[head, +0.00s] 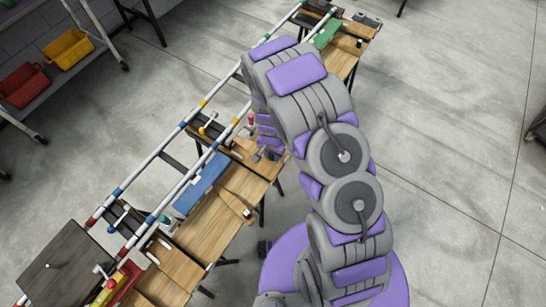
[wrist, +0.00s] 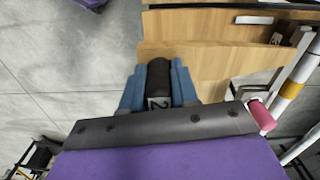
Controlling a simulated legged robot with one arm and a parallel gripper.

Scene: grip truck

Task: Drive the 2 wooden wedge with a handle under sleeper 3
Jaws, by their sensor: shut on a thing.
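My gripper (wrist: 158,90), seen in the wrist view, has its blue fingers shut on either side of a dark handle (wrist: 158,76). A small grey tag that seems to read 2 shows at the handle's near end. The wedge body is hidden. In the head view my gripper (head: 269,139) is at the bench edge, and the held handle is not clear there. Dark sleepers cross the track, one (head: 208,127) left of my gripper and another (head: 122,216) lower left. I cannot read sleeper numbers, so I cannot tell which is sleeper 3.
White rails (head: 165,143) with coloured bands run along the wooden bench (head: 207,229). A red handle (head: 251,118) stands close to my gripper and also shows in the wrist view (wrist: 262,115).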

